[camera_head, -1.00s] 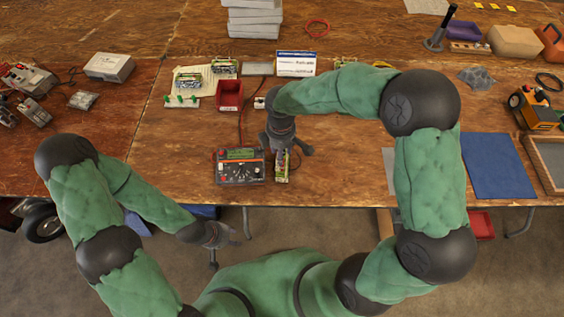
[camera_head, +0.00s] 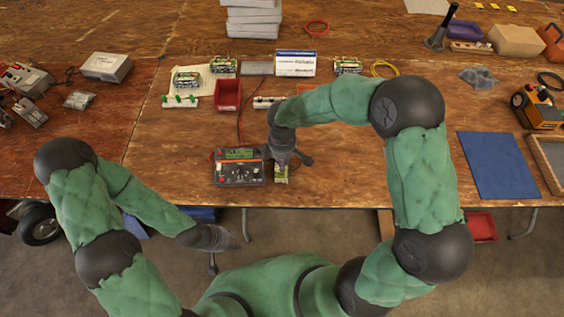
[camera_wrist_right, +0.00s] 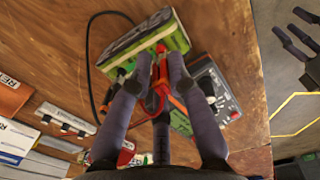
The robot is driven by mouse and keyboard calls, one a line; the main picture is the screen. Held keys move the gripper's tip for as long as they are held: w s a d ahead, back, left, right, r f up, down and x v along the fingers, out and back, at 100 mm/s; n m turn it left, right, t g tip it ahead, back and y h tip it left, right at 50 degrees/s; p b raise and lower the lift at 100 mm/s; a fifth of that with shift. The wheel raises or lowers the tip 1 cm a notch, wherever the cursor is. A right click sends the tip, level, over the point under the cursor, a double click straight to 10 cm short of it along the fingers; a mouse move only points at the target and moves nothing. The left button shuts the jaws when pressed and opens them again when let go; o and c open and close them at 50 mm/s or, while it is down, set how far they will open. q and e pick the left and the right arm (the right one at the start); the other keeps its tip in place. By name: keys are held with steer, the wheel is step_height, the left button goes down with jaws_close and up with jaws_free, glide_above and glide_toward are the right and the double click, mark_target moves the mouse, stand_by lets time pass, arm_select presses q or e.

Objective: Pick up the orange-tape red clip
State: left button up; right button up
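In the right wrist view a red clip (camera_wrist_right: 161,67) with a red lead stands between the fingers of my right gripper (camera_wrist_right: 160,62), over the edge of a green-sided battery pack (camera_wrist_right: 150,38). Some orange shows beside it, but I cannot tell whether it is tape on this clip. The fingers are apart, with no clear grip on the clip. In the head view my right gripper (camera_head: 285,160) is spread above the pack (camera_head: 281,175), beside the charger (camera_head: 238,168), hiding the clip. My left gripper (camera_head: 212,248) has its fingers spread, empty, off the table's front edge.
A red bin (camera_head: 228,94), a white-and-blue box (camera_head: 296,63) and battery packs (camera_head: 187,80) stand further back. A blue mat (camera_head: 497,165) lies at the right. The tabletop (camera_head: 350,165) right of my right gripper is clear.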

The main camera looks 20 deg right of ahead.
jaws_close()
steer(key=shift+r, duration=0.65)
step_height(320, 180, up, 2)
steer(key=shift+r+p, duration=0.15)
steer(key=shift+p, duration=0.45)
steer(key=s+a+r+p, duration=0.4)
steer(key=s+a+r, duration=0.3)
steer(key=s, duration=0.5)
step_height(320, 180, up, 2)
steer(key=shift+r, duration=0.2)
steer(key=shift+a, duration=0.1)
